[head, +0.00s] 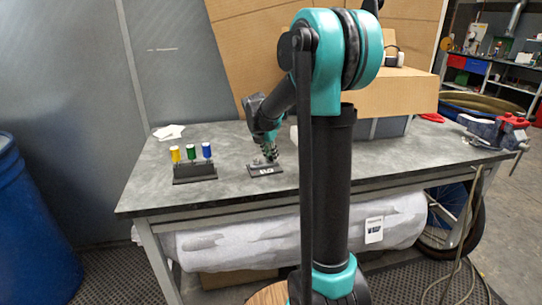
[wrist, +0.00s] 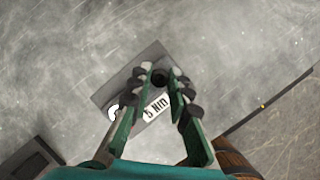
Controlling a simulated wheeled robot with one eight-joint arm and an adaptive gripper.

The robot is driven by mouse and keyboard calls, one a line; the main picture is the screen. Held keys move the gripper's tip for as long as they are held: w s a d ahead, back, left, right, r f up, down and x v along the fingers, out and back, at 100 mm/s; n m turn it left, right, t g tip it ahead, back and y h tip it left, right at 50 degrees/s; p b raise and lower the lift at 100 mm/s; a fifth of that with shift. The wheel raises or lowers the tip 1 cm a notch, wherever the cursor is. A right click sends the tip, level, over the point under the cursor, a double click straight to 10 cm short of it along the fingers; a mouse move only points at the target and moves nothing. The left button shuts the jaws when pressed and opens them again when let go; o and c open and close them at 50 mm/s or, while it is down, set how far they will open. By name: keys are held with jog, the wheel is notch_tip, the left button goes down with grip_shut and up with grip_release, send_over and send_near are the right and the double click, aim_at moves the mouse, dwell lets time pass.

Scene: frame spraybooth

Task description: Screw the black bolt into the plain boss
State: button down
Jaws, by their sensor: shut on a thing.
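My gripper (wrist: 161,76) points down over a dark plate (wrist: 104,97) on the bench. Its fingers are closed around the black bolt (wrist: 160,78), whose round dark top shows between the fingertips. The plate carries a white label reading "5 Nm" (wrist: 156,107) and a white curved mark (wrist: 113,112) to its left. The plate (head: 257,174) also shows in the head view, with my gripper (head: 268,154) low above it. The plain boss is not distinguishable; the fingers and bolt cover that part of the plate. I cannot tell whether the bolt touches it.
A dark stand (head: 195,178) with yellow, green and blue-topped pieces stands left of the plate. White sheets (head: 169,132) lie behind it. Cardboard (head: 270,55) stands behind.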

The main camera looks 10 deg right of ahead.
jog(key=m+g, duration=0.1)
jog(key=m, duration=0.2)
jog(key=shift+h, duration=0.4)
jog(key=shift+w+m, duration=0.1)
jog(key=shift+m, duration=0.2)
jog(key=shift+w+m+g, duration=0.1)
jog(key=shift+m+g, duration=0.3)
jog(key=shift+m, duration=0.6)
jog(key=shift+m+g+h, duration=0.3)
jog(key=shift+m+g, duration=0.1)
jog(key=shift+m, duration=0.8)
jog(key=m+g, duration=0.1)
jog(key=m, duration=0.3)
jog(key=shift+w+g, duration=0.1)
jog(key=shift+g, duration=0.3)
jog(key=c, duration=1.7)
grip_release()
